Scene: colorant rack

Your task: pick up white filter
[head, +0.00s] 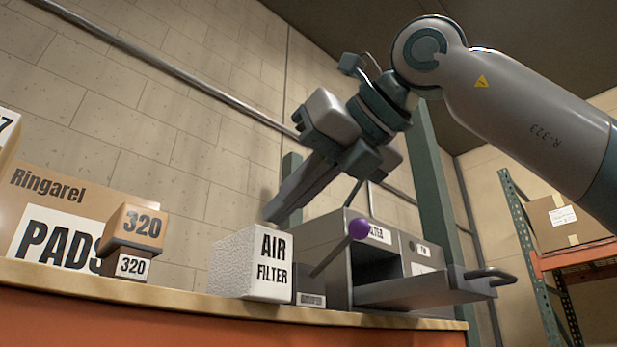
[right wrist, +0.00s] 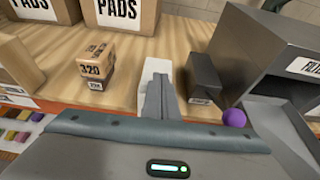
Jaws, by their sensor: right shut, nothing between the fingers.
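The white filter is a white block marked AIR FILTER (head: 238,262), standing on the shelf top in the head view. In the right wrist view the white filter (right wrist: 152,68) shows behind my fingers, which hide part of it. My right gripper (head: 272,214) is shut and empty, its fingers pointing down just above the filter in the head view. In the right wrist view its shut fingers (right wrist: 160,82) line up with the filter. I cannot tell whether they touch it. My left gripper is not in view.
A dark box (head: 310,298) stands right of the filter, beside a grey metal cabinet (head: 335,236) with an open drawer or flap. A purple knob (head: 358,228) tops a slanted rod. Small 320 boxes (head: 140,228) and a PADS carton (head: 75,192) stand to the left.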

